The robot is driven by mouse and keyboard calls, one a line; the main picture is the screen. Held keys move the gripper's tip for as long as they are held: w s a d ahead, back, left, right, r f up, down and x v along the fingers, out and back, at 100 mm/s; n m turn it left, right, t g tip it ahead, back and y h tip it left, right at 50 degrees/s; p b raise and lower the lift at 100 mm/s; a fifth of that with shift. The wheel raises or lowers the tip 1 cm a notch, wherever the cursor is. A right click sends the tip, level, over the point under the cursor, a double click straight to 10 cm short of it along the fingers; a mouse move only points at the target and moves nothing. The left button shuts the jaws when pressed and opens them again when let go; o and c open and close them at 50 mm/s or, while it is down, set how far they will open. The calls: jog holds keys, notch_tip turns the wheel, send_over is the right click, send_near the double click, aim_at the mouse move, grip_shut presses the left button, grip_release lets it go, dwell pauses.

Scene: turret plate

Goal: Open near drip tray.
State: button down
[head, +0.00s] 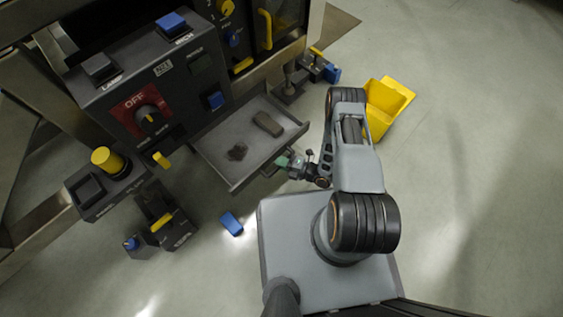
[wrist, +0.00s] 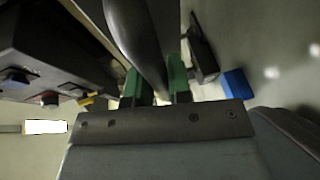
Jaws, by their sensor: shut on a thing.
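The near drip tray (head: 222,133) is a grey, shallow drawer standing out from under the dark control panel in the head view. A brown block (head: 268,124) and a dark lump (head: 237,152) lie in it. My gripper (head: 284,161) is at the middle of the tray's front edge, its green fingertips shut on the tray handle. In the wrist view my gripper (wrist: 158,88) has its green fingers on either side of a dark rounded bar (wrist: 145,42), the handle. The handle is mostly hidden in the head view.
The dark control panel (head: 160,95) with a red OFF dial stands behind the tray. A yellow bin (head: 386,107) is on the floor right of my arm. A blue block (head: 231,223) lies on the floor left of my base. Dark fixtures flank the tray. The floor at right is clear.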

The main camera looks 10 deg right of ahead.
jog(key=shift+s+a, duration=0.15)
jog(key=shift+s, duration=0.25)
jog(key=c, duration=1.4)
grip_release()
jog(key=o, duration=0.3)
jog(key=shift+w, duration=0.15)
jog(key=shift+w, duration=0.1)
jog(key=shift+d, duration=0.25)
